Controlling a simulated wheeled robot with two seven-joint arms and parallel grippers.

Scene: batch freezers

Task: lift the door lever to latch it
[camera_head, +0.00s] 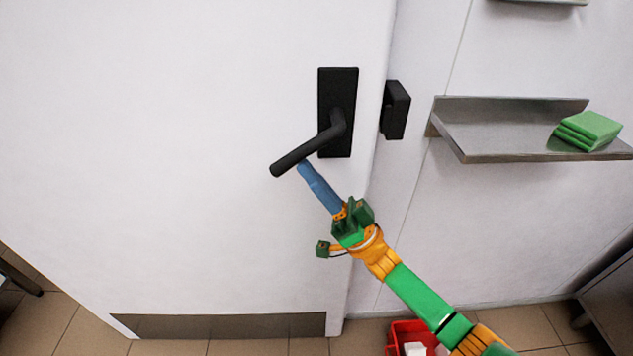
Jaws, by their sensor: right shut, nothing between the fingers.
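The black door lever (300,155) slants down to the left from its black backplate (338,90) on the white door (200,120). A black strike box (396,110) sits on the frame just right of the door's edge. My right gripper (303,168) comes up from the lower right, with blue fingers shut and nothing held. Its fingertips are right under the lever's outer half; I cannot tell whether they touch it. My left gripper is not in view.
A steel shelf (490,130) on the right wall holds folded green cloths (588,131). A red bin (397,334) with white items stands on the tiled floor beneath my right arm. A steel unit edges in at the lower right. The door's left area is clear.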

